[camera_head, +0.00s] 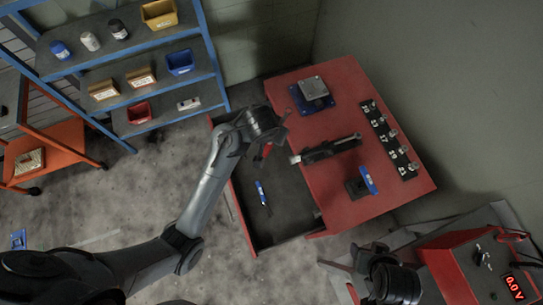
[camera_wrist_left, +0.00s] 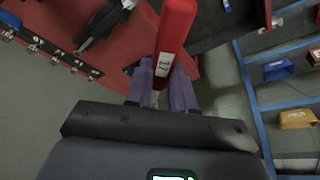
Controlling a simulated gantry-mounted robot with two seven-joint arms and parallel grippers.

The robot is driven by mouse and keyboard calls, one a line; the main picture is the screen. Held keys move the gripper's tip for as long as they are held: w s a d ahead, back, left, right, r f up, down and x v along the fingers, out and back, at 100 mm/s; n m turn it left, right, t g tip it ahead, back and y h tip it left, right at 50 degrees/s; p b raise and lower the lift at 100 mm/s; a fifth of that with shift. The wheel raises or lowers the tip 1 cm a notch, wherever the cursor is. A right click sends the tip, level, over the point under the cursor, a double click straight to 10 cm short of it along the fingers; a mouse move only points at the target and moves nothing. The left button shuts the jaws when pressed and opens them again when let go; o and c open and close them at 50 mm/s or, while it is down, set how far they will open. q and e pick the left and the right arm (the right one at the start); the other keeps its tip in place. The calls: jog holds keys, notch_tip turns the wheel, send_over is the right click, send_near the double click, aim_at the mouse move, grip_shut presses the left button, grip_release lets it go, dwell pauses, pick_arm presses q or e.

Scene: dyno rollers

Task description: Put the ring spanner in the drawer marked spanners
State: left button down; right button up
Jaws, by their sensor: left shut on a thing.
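My left gripper (camera_head: 282,117) is above the back part of the open drawer, close to the red cabinet's edge. In the left wrist view, its fingers (camera_wrist_left: 160,92) are shut on a red handle with a white label (camera_wrist_left: 175,30). The open drawer (camera_head: 285,222) is dark inside and holds a blue-handled tool (camera_head: 261,190). Its front has a white label (camera_wrist_left: 277,22), too small to read. My right gripper (camera_head: 352,258) is open and empty.
The red cabinet top (camera_head: 345,85) holds a grey block on a blue base (camera_head: 313,90), a dark tool (camera_head: 328,150), a blue-topped stand (camera_head: 367,180) and a black strip of metal parts (camera_head: 390,140). A blue shelf rack (camera_head: 140,75) stands left. A red meter box (camera_head: 490,265) is lower right.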

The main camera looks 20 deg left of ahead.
pick_arm(q)
jog(key=d+f+m+h+b, duration=0.1)
jog(key=d+f+m+b, duration=0.2)
jog(key=d, duration=0.4)
jog(key=m+g+h+b, duration=0.15)
jog(key=m+b, duration=0.35)
jog(key=b, duration=1)
send_over(269, 171)
notch_tip(269, 171, down, 21)
notch_tip(269, 171, down, 17)
jog(key=b, duration=0.5)
jog(key=shift+f, duration=0.1)
